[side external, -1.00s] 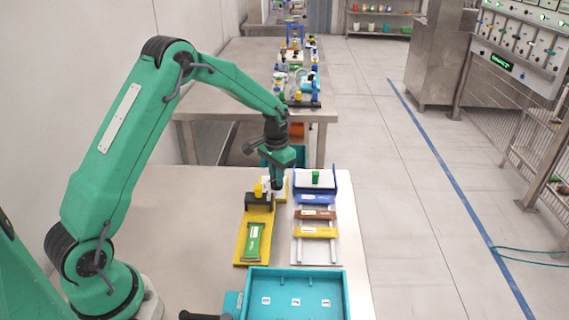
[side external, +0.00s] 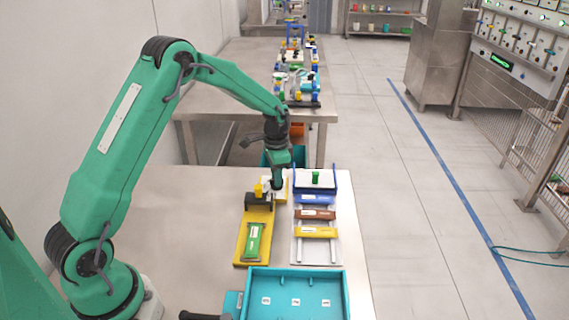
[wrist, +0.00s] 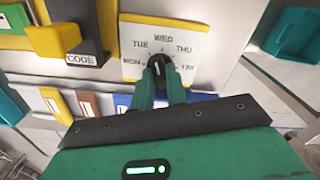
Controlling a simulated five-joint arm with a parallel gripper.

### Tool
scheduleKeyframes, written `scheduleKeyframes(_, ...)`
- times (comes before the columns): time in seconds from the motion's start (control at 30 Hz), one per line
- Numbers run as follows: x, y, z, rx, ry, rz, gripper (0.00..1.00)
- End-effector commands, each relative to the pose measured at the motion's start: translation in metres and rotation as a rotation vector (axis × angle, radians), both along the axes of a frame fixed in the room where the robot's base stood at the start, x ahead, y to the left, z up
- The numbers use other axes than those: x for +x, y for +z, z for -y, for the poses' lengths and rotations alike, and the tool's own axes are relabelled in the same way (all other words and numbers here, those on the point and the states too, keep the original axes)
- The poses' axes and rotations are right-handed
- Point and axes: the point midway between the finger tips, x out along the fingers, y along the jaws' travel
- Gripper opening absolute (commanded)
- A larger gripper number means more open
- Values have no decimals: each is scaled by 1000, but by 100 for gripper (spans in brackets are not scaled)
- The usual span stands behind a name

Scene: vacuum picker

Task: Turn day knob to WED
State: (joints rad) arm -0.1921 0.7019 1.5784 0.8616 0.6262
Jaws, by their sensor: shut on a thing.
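The day dial (wrist: 191,31) is a white plate with a yellow border in the wrist view, marked MON, TUE, WED, THU and FRI around an arc. The black day knob (wrist: 158,62) sits at its lower middle. A pale mark on the knob seems to point up, near WED; the exact angle is hard to tell. My green gripper (wrist: 160,82) is shut on the knob from below in the picture. In the side view my gripper (side external: 277,184) reaches down onto the dial plate beside the yellow board; the knob is hidden there.
A yellow lever (wrist: 54,40) with a CODE label stands left of the dial. The yellow board (side external: 246,250) holds a green packet. A rack (side external: 323,255) with blue, brown and yellow bars is to the right. A teal tray (side external: 346,300) lies in front.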

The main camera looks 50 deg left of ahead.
Motion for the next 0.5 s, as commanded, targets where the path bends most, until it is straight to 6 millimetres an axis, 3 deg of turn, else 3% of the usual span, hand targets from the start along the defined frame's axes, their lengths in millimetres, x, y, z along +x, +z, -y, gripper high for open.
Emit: scheduleKeyframes(0.5,0,1,0,0,-322,1,0)
